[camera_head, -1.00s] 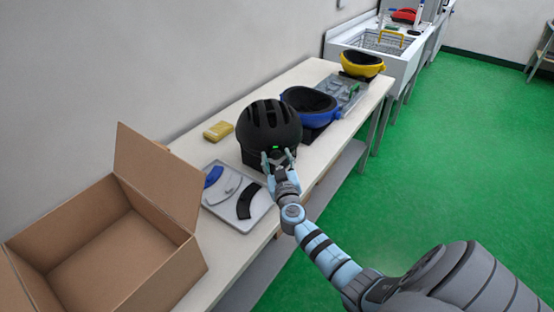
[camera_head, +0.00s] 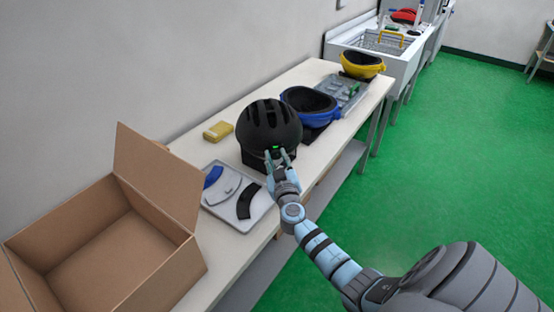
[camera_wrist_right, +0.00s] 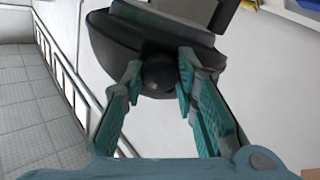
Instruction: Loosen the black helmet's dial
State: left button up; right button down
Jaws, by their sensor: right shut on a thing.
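The black helmet (camera_head: 268,122) sits upright on a dark stand (camera_head: 252,158) on the table, with vents on top and a small green light low on its near side. Its dial (camera_wrist_right: 159,73) shows as a dark round knob in the right wrist view, at the helmet's lower edge. My right gripper (camera_head: 279,157) reaches in from the front and is shut on the dial, one finger on each side of it. It also shows in the right wrist view (camera_wrist_right: 160,76). The dial is mostly hidden by the fingers in the head view. My left gripper is not in view.
A grey tray (camera_head: 226,212) with curved blue, white and black pads lies left of the helmet. An open cardboard box (camera_head: 190,262) is at the front left.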

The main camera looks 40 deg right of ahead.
jog(key=n+b, duration=0.1)
jog(key=n, duration=0.2)
jog(key=shift+f+n, duration=0.15)
jog(key=shift+n, duration=0.25)
jog(key=n, duration=0.4)
jog(key=shift+n, duration=0.3)
jog(key=n, duration=0.4)
jog(key=shift+n, duration=0.3)
jog(key=n, duration=0.4)
jog(key=n+p, duration=0.1)
jog(key=n, duration=0.4)
jog(key=n+p, duration=0.1)
jog(key=n, duration=0.4)
jog(key=shift+n+p, duration=0.3)
jog(key=shift+n, duration=0.9)
jog(key=shift+n+p, duration=0.3)
jog(key=shift+n, duration=1)
jog(key=shift+n+p, duration=0.65)
jog(key=shift+n, duration=1.85)
